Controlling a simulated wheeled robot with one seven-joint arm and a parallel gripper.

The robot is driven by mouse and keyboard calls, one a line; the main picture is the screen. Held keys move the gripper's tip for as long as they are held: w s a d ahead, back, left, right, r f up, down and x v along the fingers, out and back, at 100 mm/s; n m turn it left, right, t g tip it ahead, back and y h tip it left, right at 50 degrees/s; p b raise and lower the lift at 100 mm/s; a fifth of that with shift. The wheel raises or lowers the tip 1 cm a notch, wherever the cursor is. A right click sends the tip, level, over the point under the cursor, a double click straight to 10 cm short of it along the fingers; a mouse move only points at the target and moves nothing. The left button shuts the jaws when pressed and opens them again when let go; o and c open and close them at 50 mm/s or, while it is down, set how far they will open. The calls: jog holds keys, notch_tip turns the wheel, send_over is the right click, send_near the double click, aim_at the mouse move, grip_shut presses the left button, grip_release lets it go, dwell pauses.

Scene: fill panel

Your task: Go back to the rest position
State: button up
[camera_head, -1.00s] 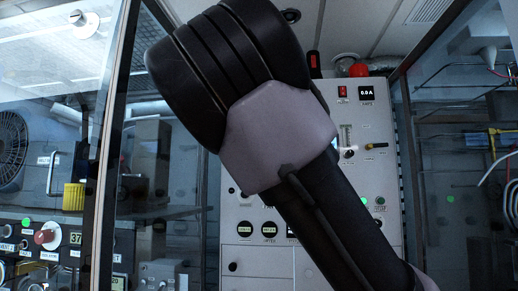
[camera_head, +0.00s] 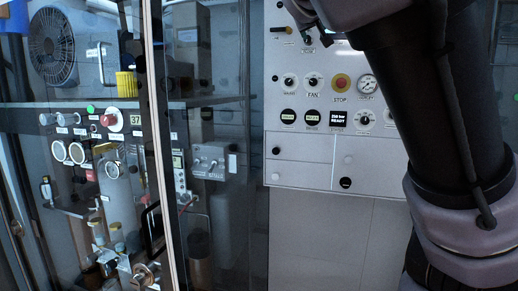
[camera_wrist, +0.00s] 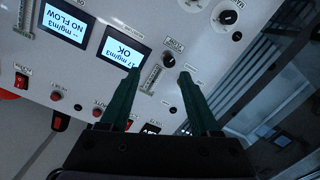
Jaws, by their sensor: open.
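My gripper (camera_wrist: 160,74) shows in the wrist view with its two dark green fingers apart and nothing between them. It is in front of the light grey panel (camera_wrist: 205,55), near a black knob (camera_wrist: 168,60); I cannot tell whether it touches. Two lit screens are beyond it, one reading "NO FLOW" (camera_wrist: 65,22) and one reading "OK" (camera_wrist: 125,47). In the head view my arm crosses the right side, in front of the panel (camera_head: 300,155). The gripper's fingers cannot be made out there.
The panel carries a red stop button (camera_head: 341,83), a pressure gauge (camera_head: 367,84) and a "READY" display (camera_head: 338,115). On the left, a glass door frame (camera_head: 160,150) stands before shelves with a fan (camera_head: 52,46), a yellow object (camera_head: 125,84) and several gauges.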

jog(key=s+d+f+m+g+y, duration=0.3)
jog(key=s+f+g, duration=0.1)
jog(key=s+f, duration=0.8)
jog(key=s+d+f+m+g+y, duration=0.2)
jog(key=s+d+f+g+y, duration=0.2)
jog(key=s+f, duration=0.8)
jog(key=shift+s+d+m+g, duration=0.15)
jog(key=shift+d+m+g, duration=0.05)
jog(key=shift+m+g, duration=0.25)
jog(key=shift+s+r, duration=0.1)
jog(key=shift+s, duration=0.1)
jog(key=shift+d, duration=0.1)
